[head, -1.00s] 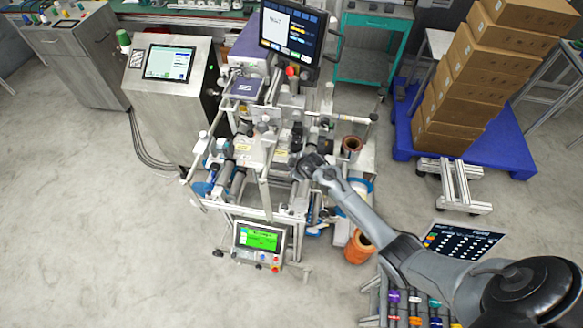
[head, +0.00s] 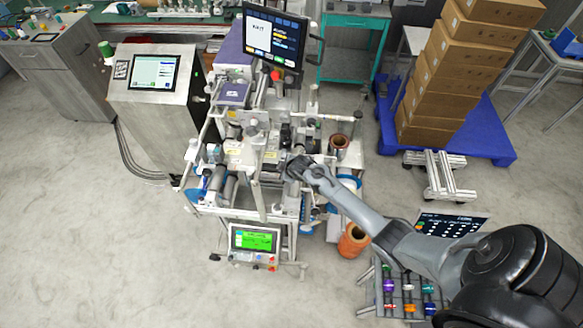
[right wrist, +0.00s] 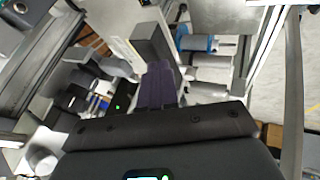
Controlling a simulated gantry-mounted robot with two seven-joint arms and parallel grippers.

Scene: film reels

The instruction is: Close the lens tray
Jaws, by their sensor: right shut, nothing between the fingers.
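My right arm reaches from the lower right into the metal machine (head: 262,208) in the head view. My right gripper (head: 290,168) is at the middle of the machine, among its rollers and blocks; its fingertips are hard to make out there. In the right wrist view the shut, dark purplish fingers (right wrist: 157,85) show with nothing between them. A dark grey block (right wrist: 150,43) lies just beyond the fingertips; I cannot tell whether they touch. I cannot surely pick out the lens tray or how far it is open. My left gripper is not in view.
A monitor (head: 272,38) stands above the back of the machine, and a green-screened control box (head: 254,240) is at its front. Copper-coloured reels (head: 353,240) are on its right side. Stacked cartons (head: 455,70) stand on a blue pallet (head: 490,135). The floor at left is clear.

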